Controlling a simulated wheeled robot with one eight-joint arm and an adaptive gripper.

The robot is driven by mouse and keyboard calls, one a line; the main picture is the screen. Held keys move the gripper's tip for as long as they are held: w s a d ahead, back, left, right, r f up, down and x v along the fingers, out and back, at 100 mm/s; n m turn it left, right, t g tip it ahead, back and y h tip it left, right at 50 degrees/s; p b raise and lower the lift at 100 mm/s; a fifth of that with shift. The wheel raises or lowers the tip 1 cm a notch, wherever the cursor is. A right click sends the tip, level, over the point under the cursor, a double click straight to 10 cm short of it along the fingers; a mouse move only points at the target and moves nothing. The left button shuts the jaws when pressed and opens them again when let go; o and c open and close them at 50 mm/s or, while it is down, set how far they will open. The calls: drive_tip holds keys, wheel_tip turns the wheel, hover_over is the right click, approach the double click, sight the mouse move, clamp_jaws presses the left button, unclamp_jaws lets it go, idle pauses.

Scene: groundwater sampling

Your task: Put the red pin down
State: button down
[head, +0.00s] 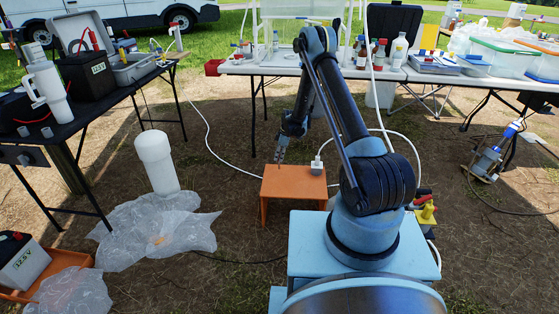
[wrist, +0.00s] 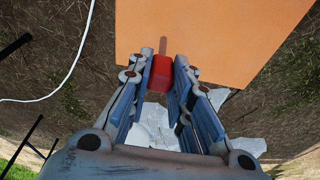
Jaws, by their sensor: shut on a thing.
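The red pin (wrist: 161,75) sits between the fingertips of my gripper (wrist: 160,70) in the wrist view. It has a thick red body, and a thin dark tip points toward the orange stool (wrist: 225,35). My gripper is shut on the pin, with the pin's tip over the stool's top. In the head view my gripper (head: 281,154) hangs at the far left part of the orange stool (head: 292,183). The pin cannot be made out there. Whether its tip touches the stool cannot be told.
A white plug-like block (head: 316,167) with a cable stands at the stool's back right. A black table (head: 80,118) is at left, and a white table (head: 275,67) behind. The stool's front top looks clear.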

drive_tip(key=shift+f, duration=0.75)
drive_tip(key=shift+f, duration=0.5)
drive_tip(key=c, duration=1.4)
unclamp_jaws()
drive_tip(key=shift+c, duration=0.2)
